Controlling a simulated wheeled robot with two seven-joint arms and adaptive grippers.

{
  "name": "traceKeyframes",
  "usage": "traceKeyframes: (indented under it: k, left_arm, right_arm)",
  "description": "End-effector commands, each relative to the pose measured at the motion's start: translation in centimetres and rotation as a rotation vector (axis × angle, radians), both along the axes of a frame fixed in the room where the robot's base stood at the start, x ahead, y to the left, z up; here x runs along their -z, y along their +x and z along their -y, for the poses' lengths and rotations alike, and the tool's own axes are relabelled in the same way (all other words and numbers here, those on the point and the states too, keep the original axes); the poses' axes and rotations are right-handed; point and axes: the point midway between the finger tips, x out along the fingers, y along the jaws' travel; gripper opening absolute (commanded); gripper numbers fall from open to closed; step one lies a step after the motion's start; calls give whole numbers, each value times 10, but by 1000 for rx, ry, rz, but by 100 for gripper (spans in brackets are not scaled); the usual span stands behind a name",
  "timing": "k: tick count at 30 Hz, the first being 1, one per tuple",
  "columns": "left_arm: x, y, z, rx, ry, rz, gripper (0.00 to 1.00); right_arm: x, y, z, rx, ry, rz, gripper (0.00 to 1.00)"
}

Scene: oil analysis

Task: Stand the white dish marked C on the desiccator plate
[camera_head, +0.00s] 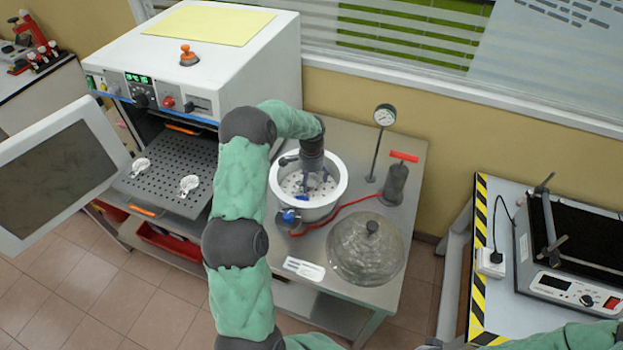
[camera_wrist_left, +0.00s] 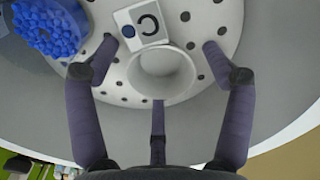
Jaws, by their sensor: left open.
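The white dish marked C (camera_wrist_left: 178,76) stands upright on the white perforated desiccator plate (camera_wrist_left: 205,12) in the left wrist view. Its square tag (camera_wrist_left: 140,25) shows a black C and a blue dot. My left gripper (camera_wrist_left: 160,46) is open, with its fingers spread around the dish and apart from it. In the head view my left gripper (camera_head: 313,182) reaches down into the white desiccator bowl (camera_head: 338,188); the dish there is mostly hidden by it. My right gripper cannot be made out.
Blue beads (camera_wrist_left: 45,25) lie beside the dish. The glass lid (camera_head: 365,255) rests on the steel table, near a red hose and a hand pump (camera_head: 394,185). Two white dishes (camera_head: 190,183) (camera_head: 140,167) sit on the open oven's perforated shelf (camera_head: 165,170). A gauge (camera_head: 384,116) stands behind.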

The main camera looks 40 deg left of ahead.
Motion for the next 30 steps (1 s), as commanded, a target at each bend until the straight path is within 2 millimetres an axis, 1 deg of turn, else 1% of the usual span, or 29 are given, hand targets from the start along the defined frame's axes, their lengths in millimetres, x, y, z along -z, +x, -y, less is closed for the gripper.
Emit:
traceKeyframes:
  k: [5, 8, 12, 18, 21, 24, 30]
  left_arm:
    - [-18, 1, 0, -1, 2, 5, 82]
    - [-36, 1, 0, 0, 2, 5, 82]
    - [-66, 1, 0, 1, 2, 5, 82]
    - [-101, 1, 0, -1, 1, 3, 82]
    - [-112, 1, 0, -1, 1, 3, 82]
    - [-120, 0, 0, 0, 1, 1, 82]
    - [-123, 0, 0, 0, 0, 0, 82]
  right_arm:
    - [-4, 0, 0, 0, 0, 0, 0]
    - [-6, 0, 0, 0, 0, 0, 0]
    - [-10, 0, 0, 0, 0, 0, 0]
    - [-14, 0, 0, 0, 0, 0, 0]
    - [-16, 0, 0, 0, 0, 0, 0]
    - [-16, 0, 0, 0, 0, 0, 0]
    - [-16, 0, 0, 0, 0, 0, 0]
